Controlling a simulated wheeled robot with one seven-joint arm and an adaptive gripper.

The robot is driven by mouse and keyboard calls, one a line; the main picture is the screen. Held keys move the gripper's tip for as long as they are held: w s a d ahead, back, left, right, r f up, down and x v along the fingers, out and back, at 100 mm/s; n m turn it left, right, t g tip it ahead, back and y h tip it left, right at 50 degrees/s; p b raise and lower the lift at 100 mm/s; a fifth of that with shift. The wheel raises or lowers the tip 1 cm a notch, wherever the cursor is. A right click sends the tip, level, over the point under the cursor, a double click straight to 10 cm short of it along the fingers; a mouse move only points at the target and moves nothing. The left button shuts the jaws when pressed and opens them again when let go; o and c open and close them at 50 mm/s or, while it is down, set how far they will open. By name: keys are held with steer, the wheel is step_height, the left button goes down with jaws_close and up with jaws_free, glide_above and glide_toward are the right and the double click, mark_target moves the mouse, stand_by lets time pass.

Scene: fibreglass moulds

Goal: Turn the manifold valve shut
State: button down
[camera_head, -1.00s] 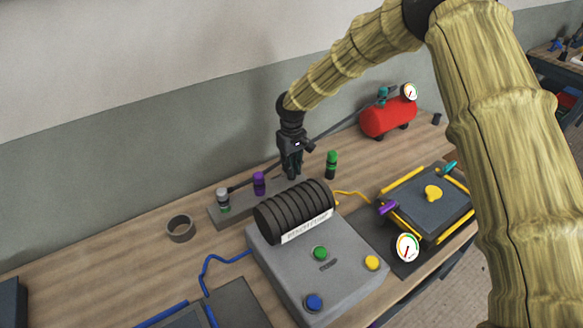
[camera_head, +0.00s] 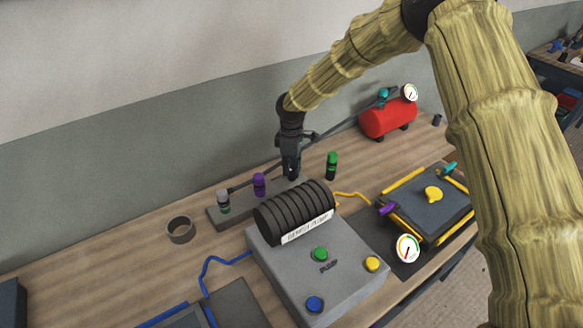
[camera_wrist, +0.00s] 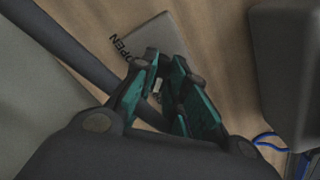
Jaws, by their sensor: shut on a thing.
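The manifold is a long grey block (camera_head: 227,214) on the bench against the wall, with a grey-capped fitting (camera_head: 223,201) and a purple-capped fitting (camera_head: 259,184) on it. My gripper (camera_head: 291,177) points down over the block's right end. In the wrist view my gripper's teal-padded fingers (camera_wrist: 163,65) are closed close together on the manifold valve, which the fingers almost wholly hide. The word OPEN (camera_wrist: 121,47) shows on the light grey plate (camera_wrist: 160,34) beside the fingertips. The valve's angle cannot be made out.
A dark pipe (camera_head: 343,135) runs behind my gripper toward the red tank (camera_head: 388,117). A green-capped bottle (camera_head: 331,165) stands close to the right. The grey pump box (camera_head: 290,265) with its ribbed black cylinder (camera_head: 294,210) is just in front. A grey ring (camera_head: 180,230) lies left.

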steer(key=shift+d+f+n, duration=0.1)
steer(key=shift+f+n, duration=0.05)
steer(key=shift+n, duration=0.15)
steer(key=c, duration=1.4)
jaws_free()
steer(key=shift+c, duration=0.2)
step_height(320, 180, up, 12)
